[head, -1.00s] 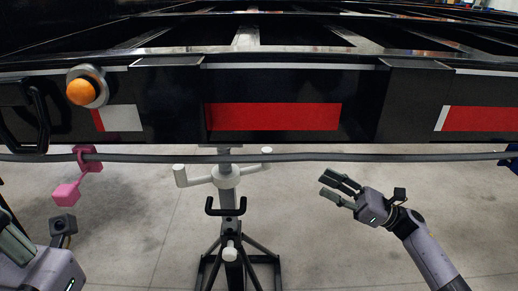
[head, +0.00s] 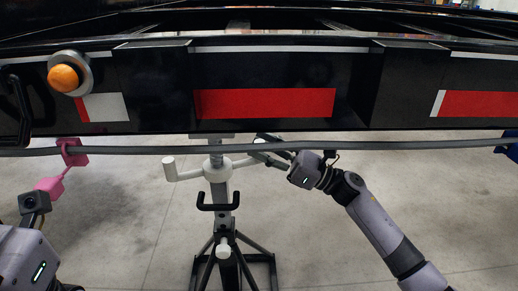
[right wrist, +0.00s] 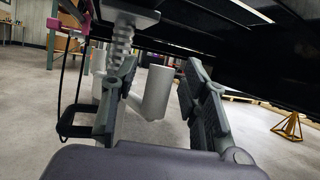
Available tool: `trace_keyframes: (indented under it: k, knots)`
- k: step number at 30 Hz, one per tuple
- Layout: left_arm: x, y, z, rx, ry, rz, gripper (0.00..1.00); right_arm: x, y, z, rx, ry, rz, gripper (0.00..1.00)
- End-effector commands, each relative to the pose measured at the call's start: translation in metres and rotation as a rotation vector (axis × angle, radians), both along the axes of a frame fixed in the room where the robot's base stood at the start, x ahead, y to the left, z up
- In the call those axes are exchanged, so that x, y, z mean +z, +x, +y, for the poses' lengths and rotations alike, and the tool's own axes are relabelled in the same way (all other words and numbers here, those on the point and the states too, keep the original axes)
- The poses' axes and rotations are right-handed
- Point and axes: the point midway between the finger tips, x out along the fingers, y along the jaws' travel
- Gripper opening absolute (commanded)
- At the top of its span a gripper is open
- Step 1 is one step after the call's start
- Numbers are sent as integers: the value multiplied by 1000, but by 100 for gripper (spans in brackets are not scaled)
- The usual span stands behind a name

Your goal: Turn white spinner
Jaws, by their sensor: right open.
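The white spinner (head: 217,169) sits on an upright stand below the black trailer frame, with one handle sticking out to the left. Its right side is partly hidden by my right gripper (head: 266,149), which reaches in from the right. In the right wrist view, a white cylindrical handle (right wrist: 157,92) of the spinner stands between the two spread fingers of my right gripper (right wrist: 160,75). The fingers look apart from the handle. My left gripper's body (head: 27,257) is at the lower left, away from the spinner, and its fingers do not show clearly.
The black trailer beam with a red strip (head: 264,103) and a grey cable (head: 350,148) run above the spinner. A black U-shaped bracket (head: 218,200) is below the spinner. A yellow jack stand (right wrist: 289,126) is farther off.

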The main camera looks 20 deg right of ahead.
Motion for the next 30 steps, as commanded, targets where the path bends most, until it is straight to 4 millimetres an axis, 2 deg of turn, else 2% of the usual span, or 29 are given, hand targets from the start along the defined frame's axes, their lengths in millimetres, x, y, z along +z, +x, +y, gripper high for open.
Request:
trace_keyframes:
  k: [4, 13, 30]
  knots:
    - [2, -2, 0, 0, 1, -10, 0, 4, 4, 8, 1, 1, 0, 41]
    - [5, -3, 0, 1, 1, -16, 0, 5, 5, 9, 0, 1, 0, 41]
    - [3, -3, 0, 0, 0, -14, 0, 4, 5, 8, -1, 1, 1, 3]
